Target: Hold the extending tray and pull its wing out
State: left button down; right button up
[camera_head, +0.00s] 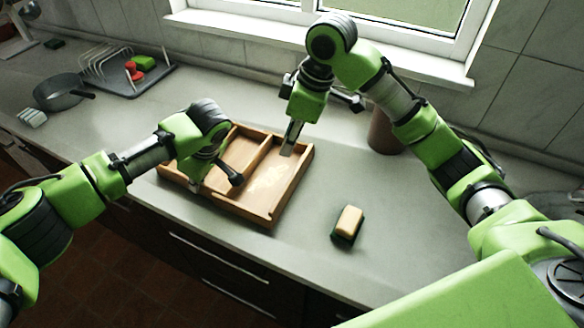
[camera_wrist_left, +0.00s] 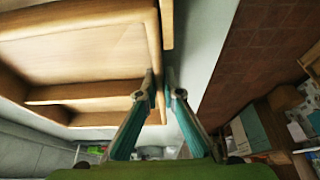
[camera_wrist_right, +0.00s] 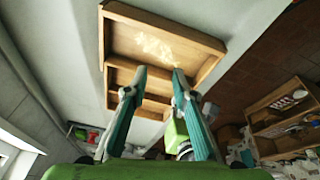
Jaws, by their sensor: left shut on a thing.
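The wooden extending tray (camera_head: 292,190) lies on the counter, with a divider and a pale patch on the floor of its right compartment. My left gripper (camera_head: 203,184) is at the tray's near left side. In the left wrist view its fingers (camera_wrist_left: 160,82) are closed on the tray's side wall. My right gripper (camera_head: 291,146) points down at the tray's far side, near the divider's end. In the right wrist view its fingertips (camera_wrist_right: 159,73) are apart, above the tray (camera_wrist_right: 205,72). I cannot tell where the wing's edge is or whether the right fingers touch wood.
A yellow and green sponge (camera_head: 348,222) lies to the tray's right. A brown canister (camera_head: 382,134) stands behind my right arm. A grey pan (camera_head: 58,92) and a dish rack (camera_head: 118,72) are at the far left. The counter in front of the sponge is clear.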

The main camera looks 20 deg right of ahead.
aim_at(293, 175)
jog(key=f+n, duration=0.4)
jog(key=n, duration=0.1)
jog(key=f+n+g+h, duration=0.1)
jog(key=f+n, duration=0.3)
jog(key=n, duration=0.1)
jog(key=s+f+n+g+h, duration=0.1)
jog(key=f+n, duration=0.3)
jog(key=n, duration=0.1)
jog(key=shift+d+f, duration=0.25)
jog(key=shift+f, duration=0.15)
jog(key=shift+c, duration=0.4)
grip_shut()
